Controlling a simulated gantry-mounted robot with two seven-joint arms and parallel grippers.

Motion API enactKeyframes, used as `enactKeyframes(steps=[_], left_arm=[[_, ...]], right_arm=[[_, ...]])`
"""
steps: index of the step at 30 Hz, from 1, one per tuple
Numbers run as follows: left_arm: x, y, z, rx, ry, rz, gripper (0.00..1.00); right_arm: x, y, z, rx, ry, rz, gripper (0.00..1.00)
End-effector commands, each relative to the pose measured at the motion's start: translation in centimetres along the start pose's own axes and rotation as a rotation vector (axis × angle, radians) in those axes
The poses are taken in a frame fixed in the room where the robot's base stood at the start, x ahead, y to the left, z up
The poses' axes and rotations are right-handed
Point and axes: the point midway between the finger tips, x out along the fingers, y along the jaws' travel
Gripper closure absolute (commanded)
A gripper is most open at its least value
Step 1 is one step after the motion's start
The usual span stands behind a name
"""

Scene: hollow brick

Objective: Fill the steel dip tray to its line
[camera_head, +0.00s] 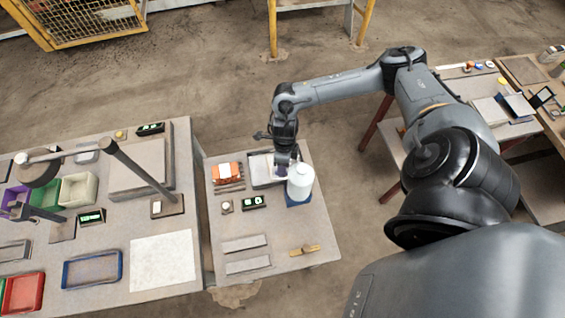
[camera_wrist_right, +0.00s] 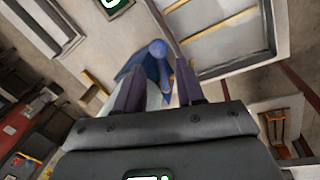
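The steel dip tray (camera_head: 263,170) lies at the back of the small table; in the right wrist view the tray (camera_wrist_right: 262,22) is at upper right, with tan bars across it. I cannot make out a fill line or the liquid level. A white bottle (camera_head: 300,183) stands upright on a blue mat at the tray's right. My right gripper (camera_head: 281,174) is beside the bottle, above the tray's right end. Its dark fingers (camera_wrist_right: 160,78) are parted, with a gap visible between them. My left gripper is out of view.
An orange brick (camera_head: 227,171) sits left of the tray. A small display (camera_head: 254,202), two grey slabs (camera_head: 246,243) and a wooden-handled tool (camera_head: 304,250) lie nearer. A larger bench (camera_head: 112,238) with bins stands at left. The small table's middle right is clear.

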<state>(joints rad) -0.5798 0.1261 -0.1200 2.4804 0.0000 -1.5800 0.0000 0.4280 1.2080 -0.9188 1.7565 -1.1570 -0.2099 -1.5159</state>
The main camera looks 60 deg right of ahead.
Motion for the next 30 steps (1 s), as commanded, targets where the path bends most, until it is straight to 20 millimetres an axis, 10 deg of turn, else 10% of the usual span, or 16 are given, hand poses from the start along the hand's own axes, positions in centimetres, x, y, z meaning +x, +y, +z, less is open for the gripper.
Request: enactKeyframes(steps=[15,30], left_arm=[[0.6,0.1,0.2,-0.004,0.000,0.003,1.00],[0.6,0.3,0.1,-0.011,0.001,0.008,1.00]], right_arm=[[-8.0,0.0,0.1,-0.001,-0.004,-0.002,0.62],[-9.2,0.0,0.1,0.000,-0.001,-0.002,0.67]])
